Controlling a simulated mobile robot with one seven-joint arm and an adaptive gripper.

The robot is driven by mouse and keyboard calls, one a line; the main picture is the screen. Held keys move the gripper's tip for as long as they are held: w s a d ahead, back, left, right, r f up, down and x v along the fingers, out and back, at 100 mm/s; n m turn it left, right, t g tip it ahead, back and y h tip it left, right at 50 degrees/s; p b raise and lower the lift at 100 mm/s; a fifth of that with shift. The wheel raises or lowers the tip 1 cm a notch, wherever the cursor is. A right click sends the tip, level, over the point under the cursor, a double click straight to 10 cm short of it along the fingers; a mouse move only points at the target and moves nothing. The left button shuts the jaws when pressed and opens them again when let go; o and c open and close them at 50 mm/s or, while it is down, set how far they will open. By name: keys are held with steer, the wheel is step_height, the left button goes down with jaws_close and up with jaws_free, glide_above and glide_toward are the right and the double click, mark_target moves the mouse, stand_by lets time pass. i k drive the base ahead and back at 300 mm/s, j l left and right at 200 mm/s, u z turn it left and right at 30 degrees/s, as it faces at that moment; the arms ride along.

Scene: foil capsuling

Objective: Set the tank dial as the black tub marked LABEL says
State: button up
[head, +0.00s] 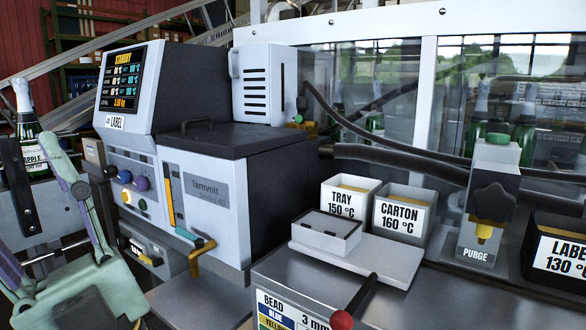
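The black tub marked LABEL 130 °C (520,262) stands at the right edge, partly cut off. The grey melter marked Tamvolt (205,195) stands left of centre. Its front panel carries a blue knob (124,177), a purple knob (142,184) and small yellow and green ones; which is the tank dial I cannot tell.
White tubs marked TRAY 150 °C (342,206) and CARTON 160 °C (402,214) stand centre right. A PURGE valve (487,225) is near the black tub. A red-knobbed lever (342,319) sticks out in front. A bottle (30,130) stands behind my gripper. Hoses cross behind the tubs.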

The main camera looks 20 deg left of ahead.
mark_target(111, 170)
steer(key=u, duration=1.7)
steer(key=i+j+z, duration=0.4)
steer(key=i, duration=0.3)
steer(key=i+j+z, duration=0.4)
steer(key=i+j, duration=0.25)
steer(key=j, duration=0.1)
